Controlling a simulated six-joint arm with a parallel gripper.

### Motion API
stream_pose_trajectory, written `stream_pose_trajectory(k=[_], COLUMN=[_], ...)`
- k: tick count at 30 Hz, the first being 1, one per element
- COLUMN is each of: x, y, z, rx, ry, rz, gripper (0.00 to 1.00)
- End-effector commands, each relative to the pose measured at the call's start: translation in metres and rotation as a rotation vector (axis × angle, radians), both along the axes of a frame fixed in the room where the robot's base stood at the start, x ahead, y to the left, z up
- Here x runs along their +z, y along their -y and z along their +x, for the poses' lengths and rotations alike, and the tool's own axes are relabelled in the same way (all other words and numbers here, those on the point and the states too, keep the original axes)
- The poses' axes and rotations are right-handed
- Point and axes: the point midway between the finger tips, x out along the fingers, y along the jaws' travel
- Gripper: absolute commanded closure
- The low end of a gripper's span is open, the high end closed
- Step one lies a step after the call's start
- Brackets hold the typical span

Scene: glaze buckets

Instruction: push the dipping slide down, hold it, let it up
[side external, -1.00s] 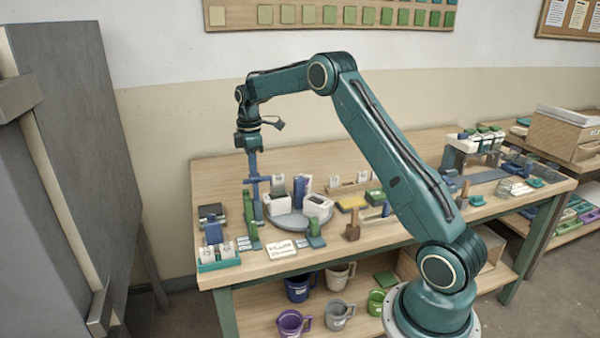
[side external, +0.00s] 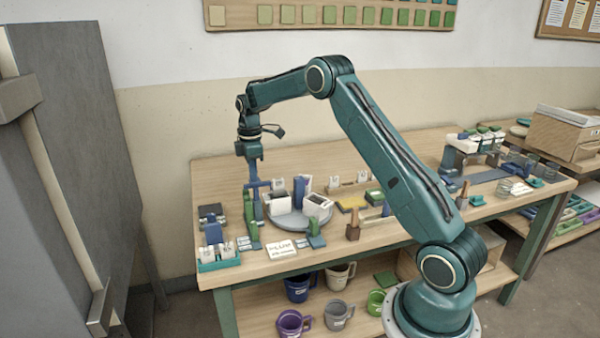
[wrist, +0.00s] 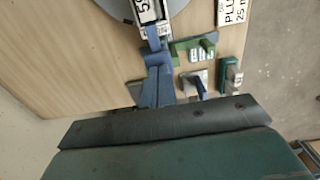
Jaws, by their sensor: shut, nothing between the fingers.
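The dipping slide shows as a blue crossbar (side external: 257,184) on an upright post at the left of the work area, beside the round grey turntable (side external: 287,224). In the wrist view a blue part of the slide (wrist: 157,57) lies just past the fingers. My gripper (side external: 255,178) is shut and empty, pointing down, with its blue fingertips at the top of the slide and seemingly touching it. The shut fingers show in the wrist view (wrist: 155,84). The exact contact is too small to tell. White labelled containers (side external: 318,206) stand on the turntable.
A teal tray with white bottles (side external: 219,259) and a dark block (side external: 210,211) stand left of the slide. A white label card (side external: 281,249) and a small green stand (side external: 316,236) are in front.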

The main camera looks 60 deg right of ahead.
Motion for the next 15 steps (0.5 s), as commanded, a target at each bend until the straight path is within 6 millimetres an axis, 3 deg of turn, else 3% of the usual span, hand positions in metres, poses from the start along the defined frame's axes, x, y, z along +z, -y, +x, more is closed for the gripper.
stream_pose_trajectory(k=[15], x=[-0.019], y=[0.000], z=[-0.001], rx=[0.000], ry=[-0.003], rz=[0.001], gripper=[1.00])
